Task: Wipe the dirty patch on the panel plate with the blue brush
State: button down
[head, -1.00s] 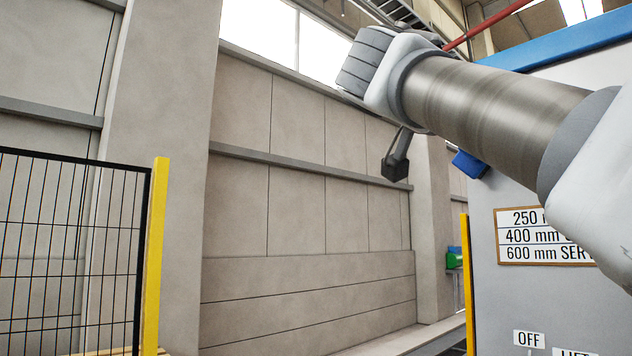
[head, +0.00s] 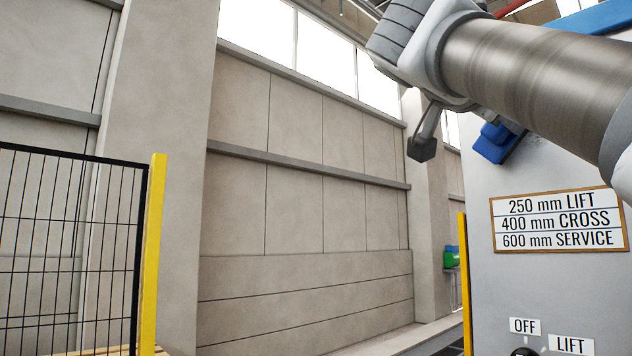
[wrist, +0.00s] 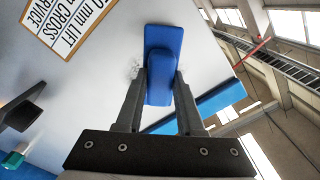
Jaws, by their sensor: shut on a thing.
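My gripper (wrist: 161,76) is shut on the blue brush (wrist: 163,48), with one finger on each side of it. In the wrist view the brush lies over the pale panel plate (wrist: 100,62); I cannot tell whether it touches. Faint grey specks of the dirty patch (wrist: 134,71) show just left of the brush, and the brush hides what lies under it. In the head view the brush (head: 494,145) shows below my arm, in front of the panel plate (head: 478,270); my fingers are mostly hidden there.
A framed sign (head: 557,220) with lift, cross and service lines is on the panel, with OFF (head: 525,326) and LIFT (head: 571,345) labels lower down. A yellow post (head: 465,290) stands at the panel's left edge. A mesh fence (head: 70,250) is at far left.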

jog(key=shift+s+d+b, duration=1.4)
jog(key=shift+s+d, duration=1.9)
jog(key=shift+s, duration=0.65)
jog(key=shift+w+a+p, duration=0.1)
jog(key=shift+w+a, duration=1)
jog(key=shift+w, duration=0.3)
jog(key=shift+w+a+p, duration=0.15)
jog(key=shift+w+a, duration=0.95)
jog(key=shift+w, duration=0.25)
jog(key=shift+w+a+p, duration=0.1)
jog(key=shift+w+a, duration=1)
jog(key=shift+w, duration=0.3)
jog(key=shift+w, duration=0.1)
jog(key=shift+s+d+r, duration=0.5)
jog(key=shift+s+d, duration=0.05)
jog(key=shift+s, duration=0.2)
jog(key=shift+s+d+b, duration=0.65)
jog(key=shift+s+d, duration=2.1)
jog(key=shift+s, duration=0.7)
jog(key=shift+w+a+r+p, duration=0.1)
jog(key=shift+w+a+p, duration=0.2)
jog(key=shift+w+a, duration=1)
jog(key=shift+w+a+p, duration=0.25)
jog(key=shift+w+a, duration=0.7)
jog(key=shift+w, duration=0.55)
